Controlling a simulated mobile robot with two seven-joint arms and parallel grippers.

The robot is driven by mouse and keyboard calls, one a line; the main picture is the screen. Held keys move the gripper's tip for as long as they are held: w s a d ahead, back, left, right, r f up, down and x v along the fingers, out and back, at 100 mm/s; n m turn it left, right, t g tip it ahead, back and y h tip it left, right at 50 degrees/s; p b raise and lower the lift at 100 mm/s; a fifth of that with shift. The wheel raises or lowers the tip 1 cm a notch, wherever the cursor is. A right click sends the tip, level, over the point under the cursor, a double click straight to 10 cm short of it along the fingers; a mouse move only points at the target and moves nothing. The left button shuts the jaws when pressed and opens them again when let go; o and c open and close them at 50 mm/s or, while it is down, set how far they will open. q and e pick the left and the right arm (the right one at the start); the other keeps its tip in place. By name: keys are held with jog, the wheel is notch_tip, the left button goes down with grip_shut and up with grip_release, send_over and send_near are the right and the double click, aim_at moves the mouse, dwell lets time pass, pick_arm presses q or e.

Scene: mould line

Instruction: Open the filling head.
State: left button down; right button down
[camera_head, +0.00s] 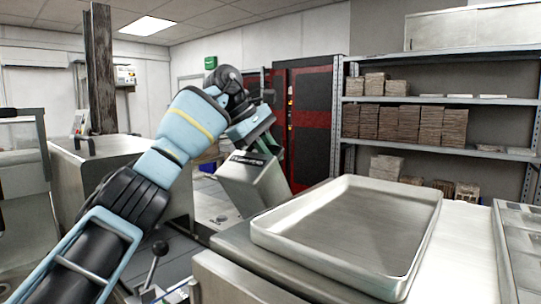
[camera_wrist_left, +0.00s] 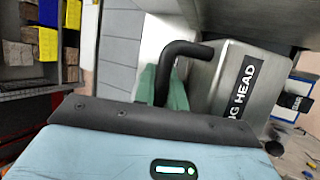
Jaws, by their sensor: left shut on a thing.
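The filling head (camera_head: 252,187) is a brushed-metal box with a black label, near the middle of the head view. It looks tilted there. In the left wrist view, the filling head (camera_wrist_left: 224,108) shows at the right, with "HEAD" readable on its label. A bent black handle (camera_wrist_left: 188,49) sticks out from it. My left gripper (camera_head: 268,143) is at the head's upper side. Its green fingers (camera_wrist_left: 163,88) are shut around the handle. The handle's far end is hidden behind the gripper body. My right gripper is out of view.
A large empty metal tray (camera_head: 345,232) lies on the steel worktop just right of the filling head. A moulded metal tray (camera_head: 522,240) is at the right edge. Shelves with stacked brown blocks (camera_head: 405,122) stand behind. A black ball lever (camera_head: 157,252) is at lower left.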

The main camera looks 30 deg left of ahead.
pick_arm(q)
jog(key=shift+f, duration=0.1)
jog(key=c, duration=1.7)
grip_release()
jog(key=shift+w, duration=0.1)
jog(key=shift+v, duration=3.9)
jog(key=shift+c, duration=0.4)
